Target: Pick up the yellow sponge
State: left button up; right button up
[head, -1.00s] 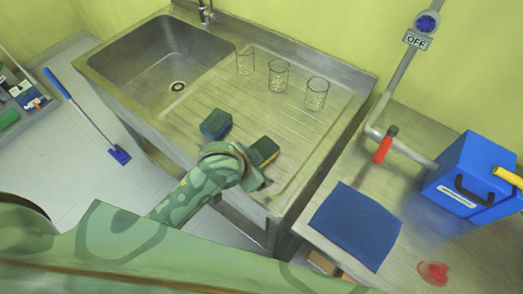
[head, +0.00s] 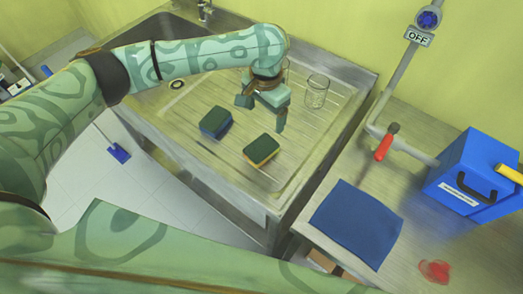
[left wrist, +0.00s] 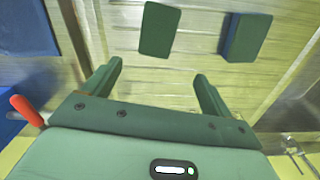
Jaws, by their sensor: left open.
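The yellow sponge (head: 262,151), with a dark green top and a yellow side, lies on the ribbed drainboard. It also shows in the left wrist view (left wrist: 160,30), where only its dark green top is clear. A blue sponge (head: 216,122) with the same green top lies to its left, and it is on the right in the left wrist view (left wrist: 247,37). My left gripper (head: 262,113) is open and empty above the drainboard, beyond the yellow sponge and apart from it. Its two fingers (left wrist: 158,72) show spread in the left wrist view. My right gripper is not in view.
A glass (head: 317,91) stands on the drainboard just right of my gripper; my arm hides most of the other glasses and part of the sink basin. A blue mat (head: 357,225), a blue box (head: 471,176) and a red-handled valve (head: 384,148) are on the right.

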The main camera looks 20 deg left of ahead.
pick_arm(q)
jog(key=b, duration=0.2)
send_over(265, 144)
jog(key=f, duration=0.7)
jog(key=shift+w+a+f, duration=0.15)
jog(key=shift+w, duration=0.25)
jog(key=f+b, duration=0.2)
jog(key=f, duration=0.1)
jog(key=s+f, duration=0.1)
jog(key=f, duration=0.1)
jog(key=shift+f+b, duration=0.15)
jog(key=shift+b, duration=0.25)
jog(key=c, duration=1.1)
